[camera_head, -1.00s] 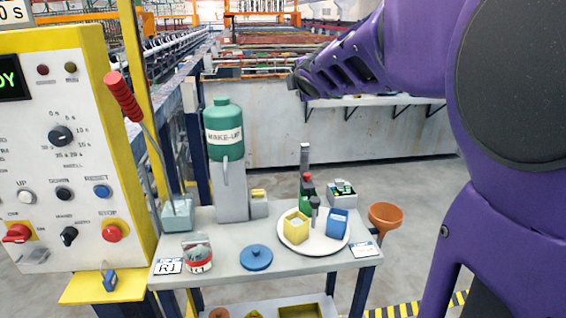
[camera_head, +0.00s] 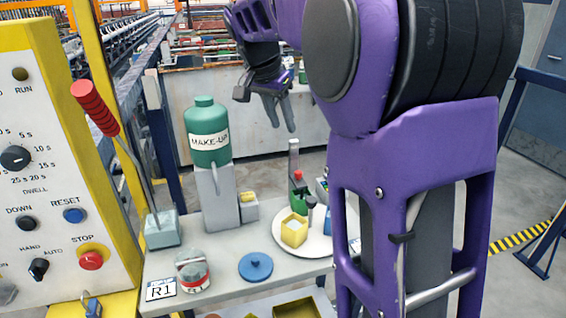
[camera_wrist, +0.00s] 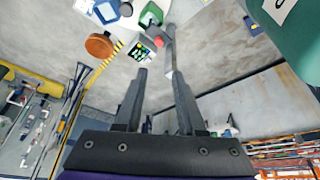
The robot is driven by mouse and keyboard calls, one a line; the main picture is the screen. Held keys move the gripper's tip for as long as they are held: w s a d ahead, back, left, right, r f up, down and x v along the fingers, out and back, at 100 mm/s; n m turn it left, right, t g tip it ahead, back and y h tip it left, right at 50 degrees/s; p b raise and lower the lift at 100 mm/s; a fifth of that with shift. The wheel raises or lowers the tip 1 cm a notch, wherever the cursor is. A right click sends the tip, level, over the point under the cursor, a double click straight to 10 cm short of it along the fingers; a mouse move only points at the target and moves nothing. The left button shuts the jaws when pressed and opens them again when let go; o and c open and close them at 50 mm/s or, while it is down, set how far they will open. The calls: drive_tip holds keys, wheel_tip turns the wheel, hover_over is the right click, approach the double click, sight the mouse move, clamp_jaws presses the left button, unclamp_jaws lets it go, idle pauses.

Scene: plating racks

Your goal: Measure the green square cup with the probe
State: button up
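A small green object (camera_head: 299,188), seemingly the green square cup, stands by the back of a white plate (camera_head: 283,250). In the wrist view the green cup (camera_wrist: 152,13) is at the top, pale inside and partly cut off. A meter with a green display (camera_wrist: 146,46) and a red knob sits beside it; my arm mostly hides the meter in the head view. I cannot tell the probe for certain among the grey post (camera_head: 294,160) and dark-topped stick (camera_head: 311,205). My gripper (camera_head: 283,128) is empty above and behind the table, fingers apart; it also shows in the wrist view (camera_wrist: 157,75).
A yellow cup (camera_head: 294,231) is on the plate. A green MAKE-UP bottle (camera_head: 208,135) stands left of it, with a blue lid (camera_head: 256,267) and a labelled can (camera_head: 193,271) in front. A control panel (camera_head: 50,180) is at far left. An orange funnel-like cup (camera_wrist: 100,45) is near the meter.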

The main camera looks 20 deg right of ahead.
sight(298, 172)
drive_tip(key=x, duration=0.5)
drive_tip(key=b+x, duration=0.1)
drive_tip(key=x, duration=0.5)
drive_tip(key=b+x, duration=0.1)
drive_tip(key=x, duration=0.5)
drive_tip(key=shift+s+d+f, duration=0.1)
drive_tip(key=shift+s+f, duration=0.1)
clamp_jaws()
idle(0.8)
